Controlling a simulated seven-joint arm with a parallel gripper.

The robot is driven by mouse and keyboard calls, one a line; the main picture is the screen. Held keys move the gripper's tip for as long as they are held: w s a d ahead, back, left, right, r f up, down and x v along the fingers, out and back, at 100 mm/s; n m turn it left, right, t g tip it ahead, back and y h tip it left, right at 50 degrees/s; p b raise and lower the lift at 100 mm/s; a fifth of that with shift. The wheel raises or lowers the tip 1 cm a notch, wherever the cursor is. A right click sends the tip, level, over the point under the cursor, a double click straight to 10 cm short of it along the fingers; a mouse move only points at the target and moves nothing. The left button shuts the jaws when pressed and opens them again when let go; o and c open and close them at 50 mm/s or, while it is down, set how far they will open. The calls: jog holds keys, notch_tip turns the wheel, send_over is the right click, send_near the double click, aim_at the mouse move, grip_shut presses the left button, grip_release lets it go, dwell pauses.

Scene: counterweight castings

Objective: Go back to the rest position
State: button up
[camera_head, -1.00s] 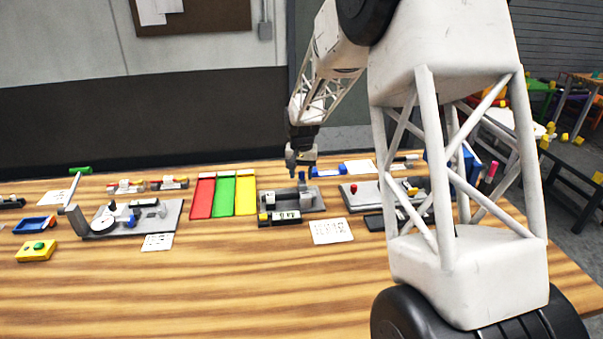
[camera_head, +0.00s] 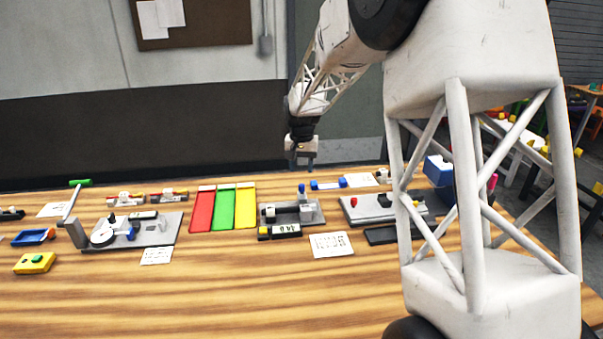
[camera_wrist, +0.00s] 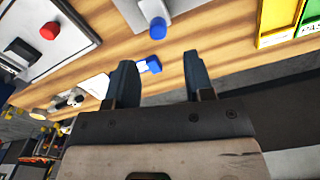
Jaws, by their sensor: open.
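My gripper (camera_head: 301,158) hangs in the air above the back part of the wooden table (camera_head: 200,300), in the middle of the head view. In the wrist view my gripper (camera_wrist: 160,85) shows two dark fingers apart, with nothing held between them. Below it in the head view is a grey fixture (camera_head: 312,213) with a blue-topped post (camera_head: 302,188). A small blue piece (camera_head: 327,185) lies on the table behind that fixture. The blue knob shows in the wrist view (camera_wrist: 158,28), apart from the fingers.
Red (camera_head: 203,210), green (camera_head: 224,209) and yellow (camera_head: 246,206) trays stand left of the gripper. A grey fixture with a white disc (camera_head: 104,233) is at left. Another with a red knob (camera_head: 354,202) is at right. The table's front is clear.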

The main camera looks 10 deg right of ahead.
jog(key=shift+r, duration=0.15)
jog(key=shift+s+r, duration=0.3)
jog(key=shift+s, duration=0.05)
jog(key=s+d+r, duration=0.2)
jog(key=s+r, duration=0.5)
jog(key=s, duration=0.6)
jog(key=s+d+n+t, duration=0.2)
jog(key=s, duration=3.5)
jog(key=shift+s+d+n+t, duration=0.2)
jog(key=shift+d+n+t, duration=0.1)
jog(key=shift+d+n, duration=0.1)
